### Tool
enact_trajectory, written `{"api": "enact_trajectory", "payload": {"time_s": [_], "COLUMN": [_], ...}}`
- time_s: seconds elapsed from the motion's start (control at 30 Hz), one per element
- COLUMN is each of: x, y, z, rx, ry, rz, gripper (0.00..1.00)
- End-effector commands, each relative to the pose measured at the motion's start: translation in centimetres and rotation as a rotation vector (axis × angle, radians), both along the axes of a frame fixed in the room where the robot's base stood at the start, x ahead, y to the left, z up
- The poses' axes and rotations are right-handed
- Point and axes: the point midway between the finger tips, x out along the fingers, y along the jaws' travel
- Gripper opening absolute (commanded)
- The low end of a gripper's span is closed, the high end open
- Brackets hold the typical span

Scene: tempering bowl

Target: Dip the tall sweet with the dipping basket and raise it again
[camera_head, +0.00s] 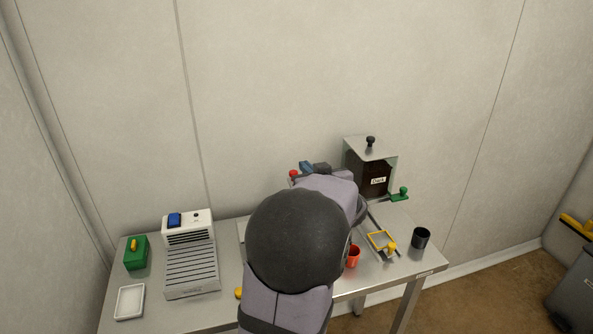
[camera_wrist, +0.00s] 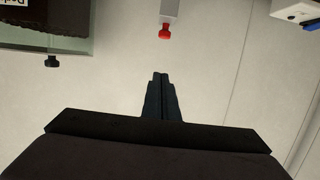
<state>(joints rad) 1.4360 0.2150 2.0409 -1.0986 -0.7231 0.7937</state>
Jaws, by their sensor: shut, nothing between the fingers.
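My gripper (camera_wrist: 160,75) is shut and empty, its dark fingertips together in the wrist view, in front of the pale wall. A small frame with a yellow square rim (camera_head: 378,233) and a yellow knob lies on the table at the right in the head view; it may be the dipping basket, but I cannot be sure. I cannot make out the tall sweet. My arm hides the middle of the table, so the bowl does not clearly show. A red knob (camera_wrist: 165,32) on a grey bar is beyond my fingertips.
A tank labelled Dark (camera_head: 368,175) with a green tap (camera_head: 400,194) stands at the back. A red cup (camera_head: 353,258) and a black cup (camera_head: 420,239) stand at the right. At left are a ribbed white machine (camera_head: 190,270), a green box (camera_head: 136,256) and a white tray (camera_head: 129,302).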

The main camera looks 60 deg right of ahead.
Motion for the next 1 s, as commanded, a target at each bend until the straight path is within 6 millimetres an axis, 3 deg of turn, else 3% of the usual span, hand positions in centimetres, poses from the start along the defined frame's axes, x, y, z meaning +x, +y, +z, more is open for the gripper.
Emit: {"api": "enact_trajectory", "payload": {"time_s": [0.27, 0.77, 1.0], "x": [1.3, 6.9, 6.8], "y": [-1.2, -6.8, -6.9], "z": [-0.5, -2.4, -5.4], "rx": [0.000, 0.001, 0.002], "ry": [0.003, 0.003, 0.003], "rz": [0.000, 0.000, -0.002], "gripper": [0.00, 0.00, 0.00]}}
